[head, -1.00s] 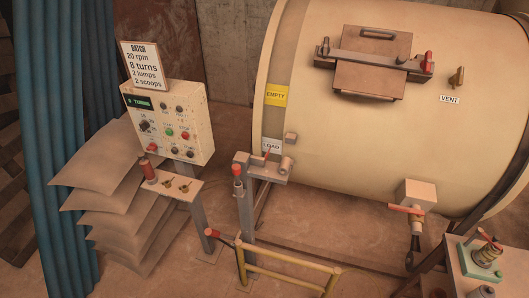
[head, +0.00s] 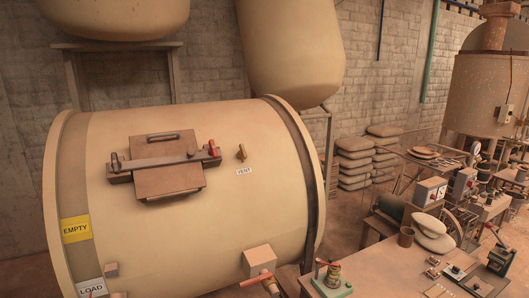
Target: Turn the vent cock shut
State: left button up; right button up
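The vent cock (head: 241,153) is a small brass handle on the upper right of the big cream drum (head: 225,205), just above a white VENT label (head: 244,171). Its handle looks upright, slightly tilted. I cannot tell from its angle whether it is open or shut. Neither of my grippers is in the head view.
A hatch with a clamp bar (head: 165,162) and red knob is left of the cock. A red-handled valve (head: 258,279) is low on the drum. A bench (head: 385,275) with tools stands at the right. Tanks hang above; sacks (head: 355,160) are stacked behind.

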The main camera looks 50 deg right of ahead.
aim_at(242, 152)
jog(key=z, duration=1.5)
jog(key=k, duration=0.55)
jog(key=z, duration=0.5)
jog(key=i, duration=0.75)
jog(key=u, duration=0.6)
jog(key=i, duration=0.65)
jog(key=u, duration=0.7)
